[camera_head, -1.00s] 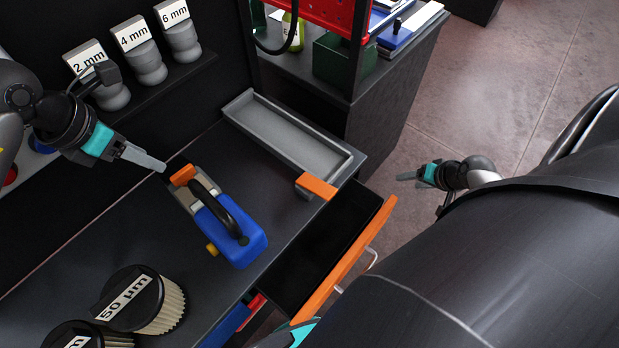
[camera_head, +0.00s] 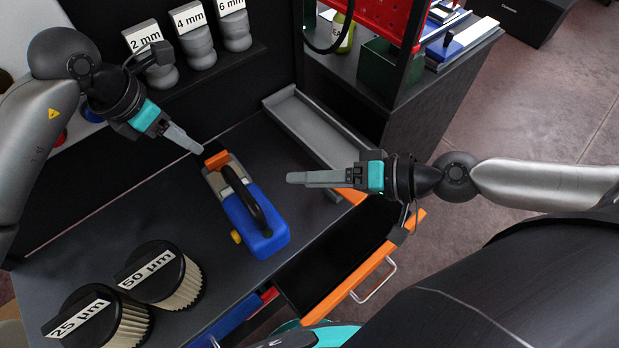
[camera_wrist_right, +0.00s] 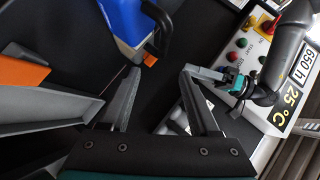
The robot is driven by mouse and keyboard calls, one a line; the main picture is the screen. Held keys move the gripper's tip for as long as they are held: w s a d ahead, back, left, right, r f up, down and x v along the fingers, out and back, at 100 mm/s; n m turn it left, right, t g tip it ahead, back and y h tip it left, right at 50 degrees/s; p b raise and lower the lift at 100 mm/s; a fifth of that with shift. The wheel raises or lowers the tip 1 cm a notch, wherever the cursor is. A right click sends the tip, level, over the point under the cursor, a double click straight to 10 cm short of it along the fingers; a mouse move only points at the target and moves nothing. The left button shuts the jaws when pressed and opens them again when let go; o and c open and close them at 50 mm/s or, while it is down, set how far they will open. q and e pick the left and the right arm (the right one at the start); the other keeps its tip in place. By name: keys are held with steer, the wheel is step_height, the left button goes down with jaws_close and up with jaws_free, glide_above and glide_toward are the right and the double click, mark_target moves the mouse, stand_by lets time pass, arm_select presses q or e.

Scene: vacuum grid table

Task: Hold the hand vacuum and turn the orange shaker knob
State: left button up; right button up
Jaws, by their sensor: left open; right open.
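The hand vacuum (camera_head: 250,222), blue with a black handle and an orange front end (camera_head: 216,160), lies on the dark table top. Part of it shows at the top of the right wrist view (camera_wrist_right: 124,20). My left gripper (camera_head: 198,148) is open and empty, just behind the vacuum's orange end. My right gripper (camera_head: 292,178) is open and empty, right of the vacuum and apart from it; its spread fingers show in the right wrist view (camera_wrist_right: 160,72). I cannot clearly identify the shaker knob.
The grey tray (camera_head: 310,125) lies at the table's right edge, partly behind my right gripper. An open drawer with an orange front (camera_head: 345,284) juts out below it. Two round filters (camera_head: 180,285) stand at front left. Labelled grey pieces (camera_head: 196,48) sit on the back shelf.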

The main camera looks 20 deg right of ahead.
mark_target(237, 186)
steer(key=shift+s+a+r, duration=0.15)
steer(key=shift+s+a, duration=0.1)
steer(key=shift+a, duration=0.05)
steer(key=shift+x, duration=7.55)
steer(key=shift+c, duration=0.4)
jaws_close()
